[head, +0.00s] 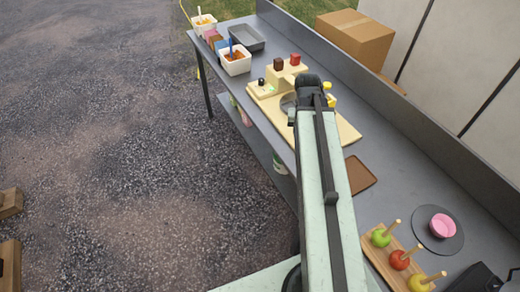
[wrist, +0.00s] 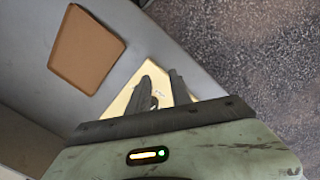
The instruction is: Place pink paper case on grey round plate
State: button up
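The pink paper case (head: 443,225) sits on the dark grey round plate (head: 434,245) at the lower right of the head view, a little right of the plate's middle. My gripper (wrist: 161,76) is far from both, reaching out over the pale wooden board. In the wrist view its two fingers stand apart with a gap between them, and nothing is held. In the head view my arm hides the fingers. The case and plate do not show in the wrist view.
A rack of apples on sticks (head: 400,262) stands left of the plate. A brown square mat (head: 359,174) lies farther along the counter; it also shows in the wrist view (wrist: 86,50). The wooden board (head: 346,131), white tubs (head: 236,65) and grey tray (head: 247,40) are beyond.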

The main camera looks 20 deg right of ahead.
jog(key=w+a+n, duration=0.3)
jog(key=a+n, duration=0.2)
jog(key=a, duration=1.8)
jog(key=shift+a+n, duration=0.15)
jog(key=shift+n, duration=0.25)
jog(key=shift+f, duration=0.1)
